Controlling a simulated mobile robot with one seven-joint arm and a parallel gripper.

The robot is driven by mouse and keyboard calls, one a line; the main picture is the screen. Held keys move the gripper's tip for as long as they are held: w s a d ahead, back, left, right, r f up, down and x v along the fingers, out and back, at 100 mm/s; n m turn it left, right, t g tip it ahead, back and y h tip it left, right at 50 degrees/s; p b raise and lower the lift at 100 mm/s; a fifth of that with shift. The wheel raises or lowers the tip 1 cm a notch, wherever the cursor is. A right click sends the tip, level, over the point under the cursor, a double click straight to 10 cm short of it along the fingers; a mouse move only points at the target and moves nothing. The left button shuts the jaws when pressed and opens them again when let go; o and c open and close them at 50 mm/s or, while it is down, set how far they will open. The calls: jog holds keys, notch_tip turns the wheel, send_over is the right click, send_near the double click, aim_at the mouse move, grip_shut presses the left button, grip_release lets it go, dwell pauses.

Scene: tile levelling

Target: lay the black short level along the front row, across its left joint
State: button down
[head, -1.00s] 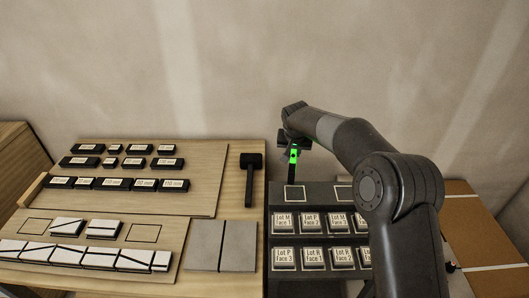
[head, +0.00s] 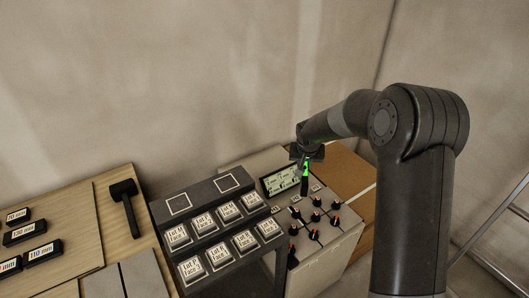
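My gripper (head: 308,158) is at the end of my arm, high in front of a console's small screen. A slim dark bar with a bright green patch, which looks like the black short level (head: 305,180), hangs upright below the gripper and appears held in it. The fingertips are too small and dark to make out clearly. The front row of tiles and its left joint are outside the current head view.
A dark stepped rack (head: 205,226) holds several labelled lot blocks. Right of it is a console (head: 326,241) with a screen and several knobs. At left, a black mallet (head: 127,205) and labelled black blocks (head: 25,232) lie on wooden boards (head: 78,213).

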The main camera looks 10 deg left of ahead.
jog(key=s+d+f+m+h, duration=0.1)
jog(key=s+d+f+m, duration=0.1)
jog(key=s+d+f, duration=0.35)
jog(key=s+d+f+m+h, duration=0.1)
jog(key=s+d+f+m, duration=0.2)
jog(key=d+f, duration=0.55)
jog(key=shift+w+d+f+m+g+h, duration=0.25)
jog(key=shift+f+m, duration=0.65)
jog(key=shift+f, duration=1.35)
jog(key=shift+w+d+f+m+g+h, duration=0.15)
jog(key=shift+w+f+m+h, duration=0.55)
jog(key=shift+f, duration=1.5)
jog(key=shift+w+d+f+m+g+y, duration=0.25)
jog(key=shift+f+m, duration=0.85)
jog(key=shift+f, duration=1.15)
jog(key=shift+s+a+f, duration=0.1)
jog(key=shift+a+f, duration=0.05)
jog(key=c, duration=1.2)
grip_release()
